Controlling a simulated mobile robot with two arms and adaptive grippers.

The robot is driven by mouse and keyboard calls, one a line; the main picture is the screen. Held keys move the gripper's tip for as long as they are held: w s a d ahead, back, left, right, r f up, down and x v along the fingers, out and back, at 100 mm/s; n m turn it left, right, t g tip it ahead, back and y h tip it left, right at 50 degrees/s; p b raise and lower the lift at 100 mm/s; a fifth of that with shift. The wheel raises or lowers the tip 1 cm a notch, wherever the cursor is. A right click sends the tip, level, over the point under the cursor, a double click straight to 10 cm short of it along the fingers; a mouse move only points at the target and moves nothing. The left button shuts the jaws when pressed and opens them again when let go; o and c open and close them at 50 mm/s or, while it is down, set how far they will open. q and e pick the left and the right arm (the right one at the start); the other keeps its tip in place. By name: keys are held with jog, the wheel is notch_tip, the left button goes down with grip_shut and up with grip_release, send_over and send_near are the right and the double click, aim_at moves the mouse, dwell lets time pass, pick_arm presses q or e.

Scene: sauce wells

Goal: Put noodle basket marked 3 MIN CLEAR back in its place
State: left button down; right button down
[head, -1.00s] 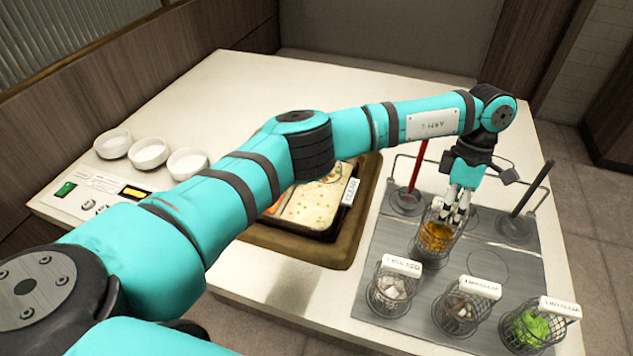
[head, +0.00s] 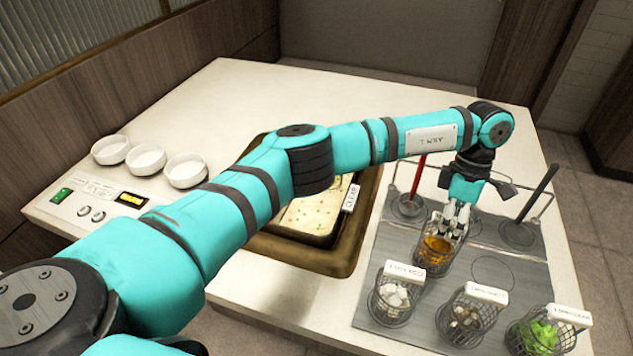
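A wire basket with orange contents (head: 434,252) stands upright, on or just over the grey mat (head: 388,246), at its back left. My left gripper (head: 449,226) points down at its top rim, and the fingertips overlap the rim. The gripper hides any tag there, so I cannot read a marking on this basket. I cannot tell whether the fingers are closed on it. Three other wire baskets stand in front with white tags: one with white pieces (head: 393,302), one with brownish pieces (head: 466,320), one with green leaves (head: 541,338). Their tags are too small to read surely. My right gripper is out of view.
White bowls (head: 146,158) stand at left. An empty ring (head: 491,271) shows on the mat.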

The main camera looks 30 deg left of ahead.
pick_arm(q)
jog(key=shift+f, duration=0.25)
jog(key=c, duration=2)
grip_release()
jog(key=shift+c, duration=0.2)
jog(key=o, duration=1.6)
jog(key=shift+r, duration=0.1)
jog(key=shift+r+p, duration=0.5)
jog(key=shift+r, duration=0.95)
jog(key=shift+r+p, duration=2.15)
jog(key=shift+r, duration=1.85)
